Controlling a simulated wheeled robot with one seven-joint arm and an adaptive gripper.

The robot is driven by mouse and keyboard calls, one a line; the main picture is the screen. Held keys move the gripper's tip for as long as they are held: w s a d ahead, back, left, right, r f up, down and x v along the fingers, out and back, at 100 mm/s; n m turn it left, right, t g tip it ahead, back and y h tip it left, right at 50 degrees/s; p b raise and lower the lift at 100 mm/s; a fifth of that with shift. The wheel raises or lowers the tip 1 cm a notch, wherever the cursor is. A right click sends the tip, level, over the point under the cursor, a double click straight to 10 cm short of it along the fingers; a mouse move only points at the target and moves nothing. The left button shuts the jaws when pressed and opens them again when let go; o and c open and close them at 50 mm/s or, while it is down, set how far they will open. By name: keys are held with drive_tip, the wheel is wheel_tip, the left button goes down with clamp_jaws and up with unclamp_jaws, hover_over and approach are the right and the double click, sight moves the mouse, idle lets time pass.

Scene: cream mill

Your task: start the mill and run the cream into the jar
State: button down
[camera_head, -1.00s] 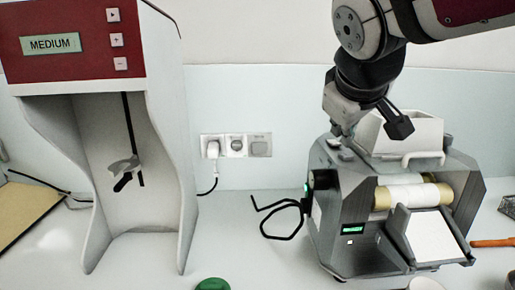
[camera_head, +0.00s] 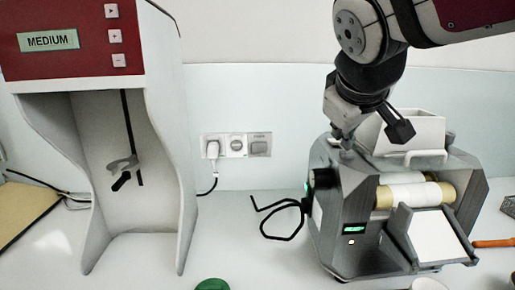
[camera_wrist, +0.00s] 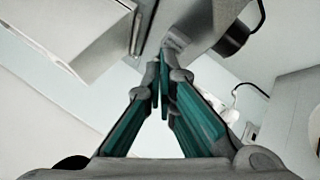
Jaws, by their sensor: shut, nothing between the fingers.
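The mill (camera_head: 345,205) is a grey machine on the right of the counter. White rollers (camera_head: 412,195) with tan ends lie across it, below a white hopper (camera_head: 415,135). A pale sloping apron (camera_head: 436,236) is at its front. Its small display (camera_head: 354,228) glows green, and a dark knob (camera_head: 322,180) is on its left side. My gripper (camera_head: 347,140) is shut and empty, pointing down at the mill's top left. In the wrist view its fingertips (camera_wrist: 161,88) meet close to a pale grey part of the mill. A whitish rim (camera_head: 428,284), possibly the jar, is cut off below the apron.
A tall white machine with a red panel (camera_head: 75,60) reading MEDIUM stands at left. A wall socket (camera_head: 236,146) and black cable (camera_head: 282,225) are between them. A green round object (camera_head: 212,285) is at the front edge. An orange tool (camera_head: 493,243) lies right of the mill.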

sight(343, 153)
drive_tip(key=shift+f+b, duration=0.3)
drive_tip(key=shift+f, duration=0.1)
idle(0.6)
drive_tip(key=shift+r, duration=0.15)
drive_tip(key=shift+r+p, duration=0.6)
drive_tip(key=shift+r, duration=0.1)
drive_tip(key=shift+r+p, duration=1.9)
drive_tip(key=shift+r, duration=0.65)
drive_tip(key=shift+s+f, duration=0.1)
drive_tip(key=s+f+m+g+y+p, duration=0.1)
drive_tip(key=s+f, duration=0.3)
drive_tip(key=s, duration=0.4)
drive_tip(key=s+f+m+g+y+p, duration=0.1)
drive_tip(key=s+f, duration=0.3)
drive_tip(key=s, duration=0.4)
drive_tip(key=s+d+f+m+g+p, duration=0.1)
drive_tip(key=s+f+m+g, duration=0.1)
drive_tip(key=s, duration=0.6)
wheel_tip(343, 153, down, 2)
drive_tip(key=shift+s+f+m+g+y+p, duration=0.15)
drive_tip(key=shift+s+m+g+y+p, duration=0.2)
drive_tip(key=shift+m, duration=0.35)
